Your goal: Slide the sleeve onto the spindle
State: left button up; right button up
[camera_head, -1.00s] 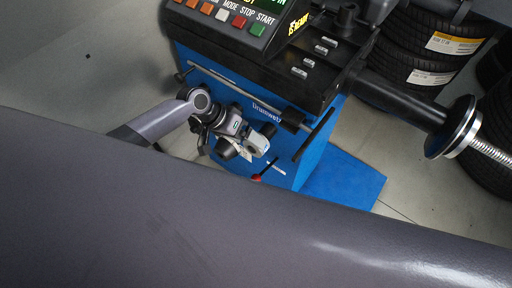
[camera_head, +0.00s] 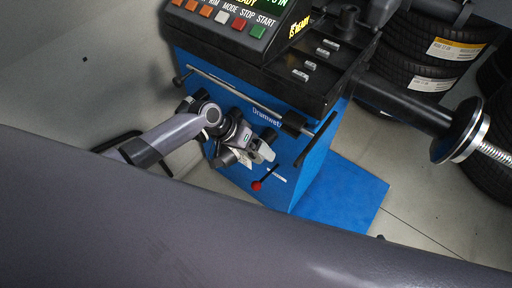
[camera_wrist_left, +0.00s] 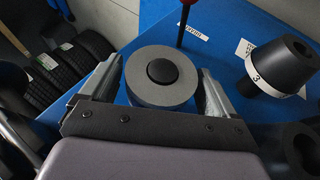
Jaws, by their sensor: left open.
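The sleeve (camera_wrist_left: 162,92) is a thick grey ring around a black round peg (camera_wrist_left: 162,71) on the blue machine side in the left wrist view. My left gripper (camera_wrist_left: 160,70) is open, with one finger on each side of the sleeve; I cannot tell whether they touch it. In the head view, my left gripper (camera_head: 258,152) is close to the blue side of the machine. The threaded spindle (camera_head: 494,153) sticks out at the right, beyond a black shaft and a metal flange (camera_head: 462,130). My right gripper is not in view.
A black cone marked 3 (camera_wrist_left: 285,64) sits right of the sleeve. A red-knobbed lever (camera_head: 257,186) stands near my gripper. The balancing machine (camera_head: 315,165) has a black top tray (camera_head: 300,92). Tyres (camera_head: 415,75) are stacked behind. My grey arm link blocks the lower head view.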

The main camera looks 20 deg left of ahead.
pick_arm(q)
jog(key=c, duration=0.9)
jog(key=shift+r, duration=0.1)
jog(key=shift+s, duration=0.1)
jog(key=shift+s+a+p, duration=0.25)
jog(key=shift+s+p, duration=0.3)
jog(key=shift+s, duration=0.05)
jog(key=shift+s+a+p, duration=0.2)
jog(key=shift+s+p, duration=0.4)
jog(key=shift+s, duration=0.05)
jog(key=shift+s+a+p, duration=0.25)
jog(key=shift+s+p, duration=0.3)
jog(key=shift+s, duration=0.05)
jog(key=shift+s, duration=0.1)
